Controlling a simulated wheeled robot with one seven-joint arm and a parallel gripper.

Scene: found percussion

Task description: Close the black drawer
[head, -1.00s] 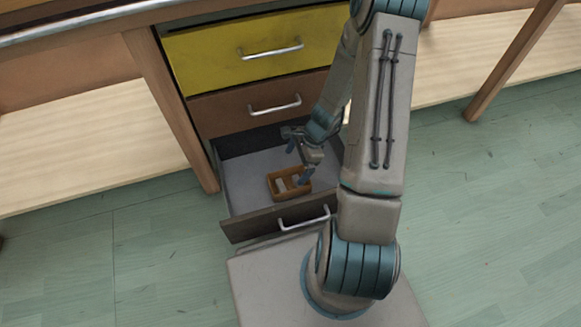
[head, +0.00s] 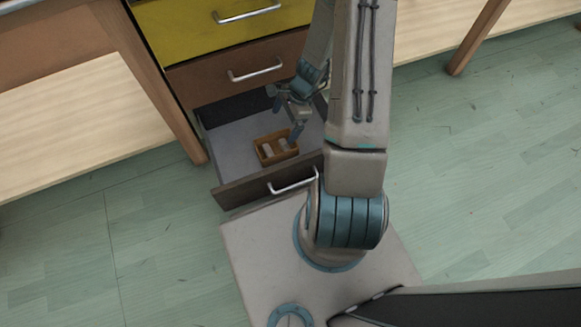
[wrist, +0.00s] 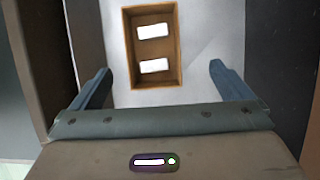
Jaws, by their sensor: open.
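The black drawer (head: 240,188) is the lowest one in the cabinet and is pulled out, with a silver handle (head: 293,182) on its dark front. Its grey inside is visible. A small orange-brown box (head: 266,158) with two pale blocks lies in the drawer. My gripper (head: 286,118) is over the drawer, above or beside the box. In the wrist view my gripper (wrist: 158,85) has its two blue fingers wide apart with nothing between them touching, and the box (wrist: 128,72) shows beyond them with two white blocks in it. The height of the fingers over the box is unclear.
Above the drawer are a shut brown drawer (head: 210,82) and a shut yellow drawer (head: 200,32). A wooden table leg (head: 150,85) stands just left of the cabinet, with a pale low shelf (head: 70,130) beyond it. Green floor (head: 470,200) is clear at right.

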